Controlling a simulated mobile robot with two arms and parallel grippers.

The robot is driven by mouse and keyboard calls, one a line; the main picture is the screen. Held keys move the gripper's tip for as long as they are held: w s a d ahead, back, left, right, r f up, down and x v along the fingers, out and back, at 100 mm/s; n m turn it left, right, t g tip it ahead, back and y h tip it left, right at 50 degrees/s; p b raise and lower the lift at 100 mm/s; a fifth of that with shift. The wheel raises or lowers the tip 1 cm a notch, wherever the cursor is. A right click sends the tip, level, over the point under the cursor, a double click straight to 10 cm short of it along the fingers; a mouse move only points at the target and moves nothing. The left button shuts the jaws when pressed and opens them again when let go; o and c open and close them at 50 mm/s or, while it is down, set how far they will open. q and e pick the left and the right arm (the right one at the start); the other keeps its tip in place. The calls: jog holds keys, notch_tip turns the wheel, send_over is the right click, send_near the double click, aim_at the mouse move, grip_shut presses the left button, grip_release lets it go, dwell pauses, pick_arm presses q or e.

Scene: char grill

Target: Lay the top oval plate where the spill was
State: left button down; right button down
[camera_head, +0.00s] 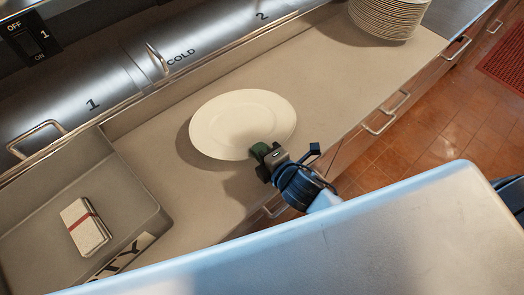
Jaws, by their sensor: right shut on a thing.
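A white oval plate (242,118) is over the beige counter (330,85), in the middle of the view. A shadow shows along its left and lower edge, and I cannot tell whether it touches the counter. My right gripper (262,153) is shut on the plate's near rim. A stack of several plates (388,18) stands on the counter at the top right. No spill shows on the visible counter; the part under the plate is hidden. My left gripper is not in view.
A grey tray (135,190) holding a white cloth bundle with a red band (85,226) is at the lower left. Steel lids with handles (120,75) run behind the counter. Drawer handles (380,124) line its front. Bare counter lies between the plate and the stack.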

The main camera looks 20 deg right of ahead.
jog(key=shift+s+f, duration=0.2)
jog(key=shift+f, duration=0.35)
jog(key=shift+s+f, duration=0.2)
jog(key=shift+f, duration=0.3)
jog(key=c, duration=1.2)
grip_release()
jog(key=shift+s+f, duration=0.1)
jog(key=shift+s, duration=0.45)
jog(key=v, duration=0.3)
jog(key=r+b+v, duration=0.1)
jog(key=v, duration=0.4)
jog(key=shift+d+r+b, duration=0.25)
jog(key=shift+r+b, duration=0.15)
jog(key=shift+r, duration=0.1)
jog(key=shift+s+d+r, duration=0.1)
jog(key=shift+s+r, duration=0.3)
jog(key=shift+r, duration=0.1)
